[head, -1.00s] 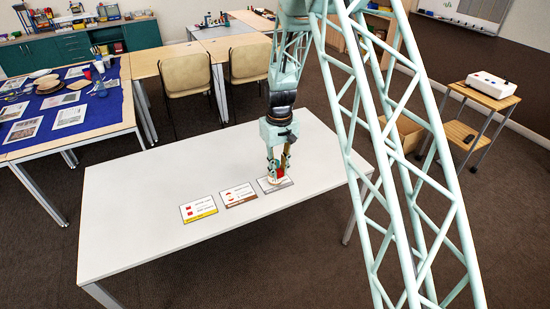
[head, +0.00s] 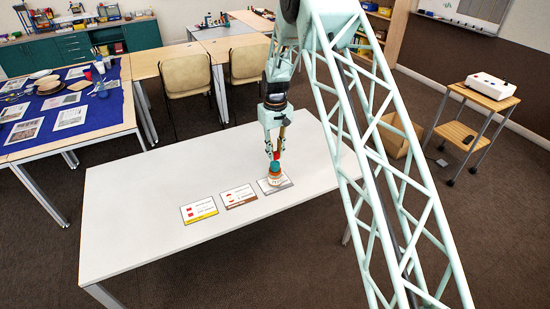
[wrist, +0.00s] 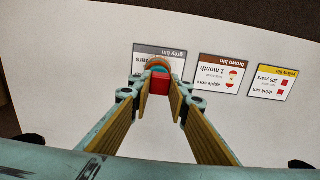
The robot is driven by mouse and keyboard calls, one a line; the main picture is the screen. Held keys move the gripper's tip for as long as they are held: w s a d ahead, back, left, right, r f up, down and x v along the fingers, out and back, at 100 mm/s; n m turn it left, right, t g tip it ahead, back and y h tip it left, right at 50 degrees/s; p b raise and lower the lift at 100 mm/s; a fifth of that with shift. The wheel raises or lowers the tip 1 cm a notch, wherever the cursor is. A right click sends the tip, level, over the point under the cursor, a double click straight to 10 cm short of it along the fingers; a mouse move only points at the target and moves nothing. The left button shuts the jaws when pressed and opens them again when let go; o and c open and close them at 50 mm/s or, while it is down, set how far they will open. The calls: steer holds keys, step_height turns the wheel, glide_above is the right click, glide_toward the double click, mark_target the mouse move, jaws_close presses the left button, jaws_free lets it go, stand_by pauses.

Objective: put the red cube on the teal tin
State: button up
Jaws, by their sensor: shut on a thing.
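The red cube (head: 276,155) is between the fingers of my gripper (head: 275,152), which is shut on it. The cube also shows in the wrist view (wrist: 159,84) between the fingertips. The teal tin (head: 275,167) is right below the cube in the head view, and only a teal sliver shows behind the cube in the wrist view. I cannot tell whether cube and tin touch. Below the tin is an orange-brown and white round thing (head: 276,179), at the grey bin card.
The grey bin card (head: 286,186), brown bin card (head: 238,196) and yellow bin card (head: 199,211) lie in a row on the white table (head: 130,220). The table's left part is clear. Chairs and a blue-covered table stand behind.

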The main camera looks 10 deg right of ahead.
mark_target(275, 152)
steer(key=shift+w, duration=0.25)
steer(key=shift+w, duration=0.25)
steer(key=shift+f, duration=1.8)
steer(key=shift+f, duration=0.1)
steer(key=o, duration=0.7)
steer(key=shift+c, duration=0.2)
steer(key=shift+o, duration=0.2)
steer(key=shift+r, duration=0.2)
steer(key=shift+r, duration=5.9)
